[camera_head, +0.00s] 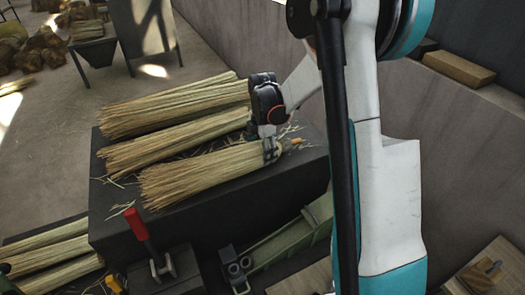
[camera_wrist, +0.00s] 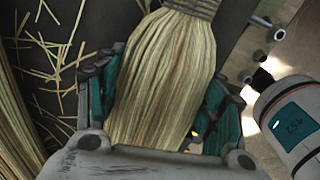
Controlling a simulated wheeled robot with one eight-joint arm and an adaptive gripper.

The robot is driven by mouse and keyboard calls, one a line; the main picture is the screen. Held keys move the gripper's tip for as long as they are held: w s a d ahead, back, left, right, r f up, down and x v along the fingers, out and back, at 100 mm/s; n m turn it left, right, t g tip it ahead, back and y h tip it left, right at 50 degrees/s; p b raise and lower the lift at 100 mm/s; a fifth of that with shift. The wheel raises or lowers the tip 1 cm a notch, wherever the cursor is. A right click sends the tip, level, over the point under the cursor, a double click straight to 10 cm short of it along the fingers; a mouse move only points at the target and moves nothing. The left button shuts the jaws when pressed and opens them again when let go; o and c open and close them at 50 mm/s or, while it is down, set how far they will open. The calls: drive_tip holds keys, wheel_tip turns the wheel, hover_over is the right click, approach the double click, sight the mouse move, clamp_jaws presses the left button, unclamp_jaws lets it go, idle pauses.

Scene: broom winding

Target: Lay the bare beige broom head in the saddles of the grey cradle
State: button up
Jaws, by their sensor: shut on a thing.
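Three beige broom heads lie side by side on a dark block in the head view. My gripper (camera_head: 268,140) is at the narrow right end of the nearest broom head (camera_head: 200,178). In the wrist view my gripper (camera_wrist: 160,100) has teal fingers on both sides of that broom head (camera_wrist: 165,75), shut on it. Its narrow end at the top of that view shows darker bands. I cannot tell whether it is lifted off the block. I cannot make out the grey cradle's saddles for certain; my arm hides part of the scene.
The dark block (camera_head: 235,208) carries the other broom heads (camera_head: 175,108) (camera_head: 180,140) and loose straws. A red-handled lever (camera_head: 137,225) stands at its front edge, with grey fittings (camera_head: 235,265) and a green rail (camera_head: 283,243) nearby. More straw (camera_head: 50,262) lies at lower left.

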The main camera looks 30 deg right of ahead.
drive_tip(key=shift+s, duration=0.1)
drive_tip(key=shift+f, duration=0.15)
drive_tip(key=o, duration=1.3)
drive_tip(key=shift+p, duration=0.3)
